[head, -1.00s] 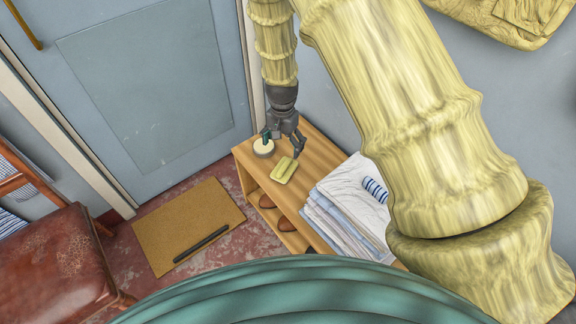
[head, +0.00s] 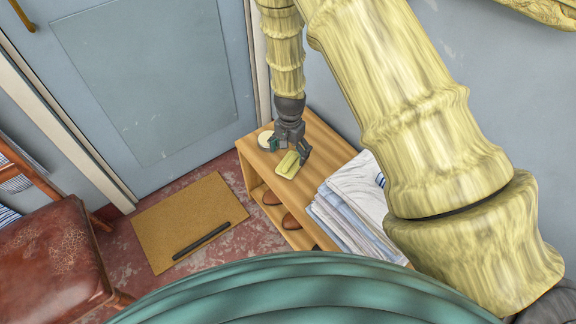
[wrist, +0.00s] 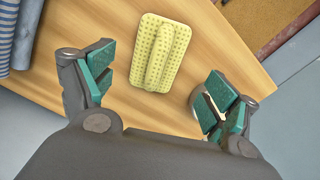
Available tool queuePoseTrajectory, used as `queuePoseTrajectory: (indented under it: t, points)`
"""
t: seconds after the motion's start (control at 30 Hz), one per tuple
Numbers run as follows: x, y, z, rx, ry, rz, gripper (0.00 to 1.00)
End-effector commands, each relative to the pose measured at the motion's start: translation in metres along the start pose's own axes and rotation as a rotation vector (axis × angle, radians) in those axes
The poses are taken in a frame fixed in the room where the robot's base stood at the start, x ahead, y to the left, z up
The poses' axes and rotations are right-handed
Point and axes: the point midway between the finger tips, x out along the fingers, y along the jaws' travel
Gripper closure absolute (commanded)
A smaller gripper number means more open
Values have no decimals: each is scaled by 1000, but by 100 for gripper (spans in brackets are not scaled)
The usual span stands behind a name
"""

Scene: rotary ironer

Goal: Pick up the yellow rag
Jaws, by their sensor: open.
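The yellow rag (head: 288,164) lies on top of the wooden shelf unit (head: 318,140). In the wrist view the rag (wrist: 158,52) is a dimpled, rounded rectangle with a raised fold along its middle. My gripper (head: 289,152) is just above the rag in the head view. In the wrist view my gripper (wrist: 152,90) is open and empty, its green-padded fingers spread wide, one to each side of the rag's near end. The fingers do not appear to touch it.
A pale round object (head: 266,140) stands beside the gripper, on the shelf top. Folded cloths (head: 350,205) are stacked to the right. Brown shoes (head: 290,221) sit on the shelf below. A doormat (head: 190,215) with a dark bar (head: 202,241) lies on the floor by a red chair (head: 55,255).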

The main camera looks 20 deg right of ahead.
Motion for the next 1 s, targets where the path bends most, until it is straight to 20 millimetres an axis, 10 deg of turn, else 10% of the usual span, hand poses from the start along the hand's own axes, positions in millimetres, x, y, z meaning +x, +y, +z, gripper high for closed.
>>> queuePoseTrajectory:
  t: [0.77, 1.0]
  points:
    - [53, 4, 0, -4, 1, -1, 12]
    - [53, 4, 0, -4, 1, -1, 54]
